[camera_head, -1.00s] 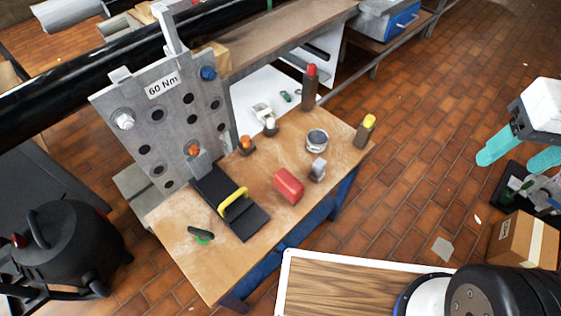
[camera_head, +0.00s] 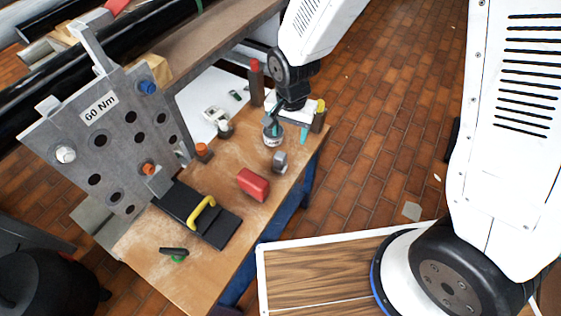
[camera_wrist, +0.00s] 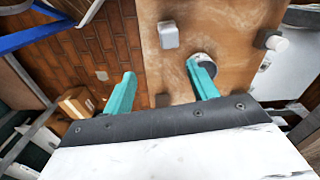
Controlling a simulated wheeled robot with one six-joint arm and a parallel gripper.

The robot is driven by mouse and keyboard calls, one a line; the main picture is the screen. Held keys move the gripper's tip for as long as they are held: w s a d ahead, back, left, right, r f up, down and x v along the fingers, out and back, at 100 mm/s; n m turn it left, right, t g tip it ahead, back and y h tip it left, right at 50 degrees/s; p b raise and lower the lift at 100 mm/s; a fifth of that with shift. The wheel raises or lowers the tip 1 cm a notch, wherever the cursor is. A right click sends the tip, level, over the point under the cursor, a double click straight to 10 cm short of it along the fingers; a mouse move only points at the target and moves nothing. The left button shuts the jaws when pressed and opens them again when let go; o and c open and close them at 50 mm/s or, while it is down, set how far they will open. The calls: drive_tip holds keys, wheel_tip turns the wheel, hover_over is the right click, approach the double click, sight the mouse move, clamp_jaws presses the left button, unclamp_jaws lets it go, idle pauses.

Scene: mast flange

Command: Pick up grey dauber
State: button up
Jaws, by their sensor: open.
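The grey dauber (camera_head: 280,161), a small block with a grey top, stands on the wooden table (camera_head: 205,275) just in front of the round tin (camera_head: 272,139). In the wrist view I take the grey block (camera_wrist: 168,35) above and left of the tin to be the same dauber. My gripper (camera_head: 288,131) is open and empty over the table's far right end. In the wrist view its teal fingers (camera_wrist: 163,88) are apart; the right finger overlaps the tin. The dauber lies beyond the fingertips, not between them.
A red block (camera_head: 253,184) stands left of the dauber. Yellow-capped (camera_head: 319,115), red-capped (camera_head: 256,82) and orange-capped (camera_head: 203,152) pieces stand around. A black plate with a yellow handle (camera_head: 202,213) lies near the upright flange plate (camera_head: 110,130). The front table end is mostly clear.

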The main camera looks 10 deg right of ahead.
sight(279, 155)
drive_tip(key=shift+m, duration=0.4)
drive_tip(key=a+f, duration=0.1)
drive_tip(key=f, duration=0.4)
drive_tip(key=a+f, duration=0.1)
drive_tip(key=f, duration=0.2)
drive_tip(key=shift+s+a+f, duration=0.2)
drive_tip(key=shift+s+a, duration=0.1)
drive_tip(key=shift+a, duration=0.05)
drive_tip(key=shift+w+d+f, duration=0.1)
drive_tip(key=shift+w+f, duration=0.05)
drive_tip(key=shift+f, duration=2.55)
drive_tip(key=c, duration=1.1)
